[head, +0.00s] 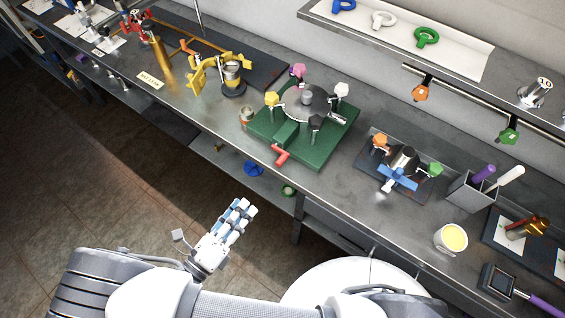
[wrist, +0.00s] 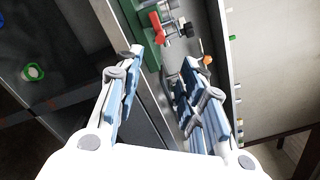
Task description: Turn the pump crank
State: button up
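A green block-shaped unit (head: 333,143) stands on the bench, with a round metal disc (head: 300,101) and several coloured knobs on top. A red handle (head: 281,154) sticks out at its front edge; it also shows in the wrist view (wrist: 156,22). I cannot tell for sure which handle is the pump crank. My gripper (head: 241,212) is open and empty, in front of the bench edge and apart from both handles. In the wrist view its fingers (wrist: 160,70) are spread wide.
A yellow clamp-like fixture (head: 215,73) stands left of the green unit. A grey holder (head: 470,190) and a white cup with yellow contents (head: 452,238) stand at right. A shelf with coloured rings (head: 427,37) is above. Floor is open in front.

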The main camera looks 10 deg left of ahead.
aim_at(279, 164)
jog(key=b+x, duration=0.2)
jog(key=x, duration=1.5)
jog(key=shift+s, duration=0.1)
grip_shut()
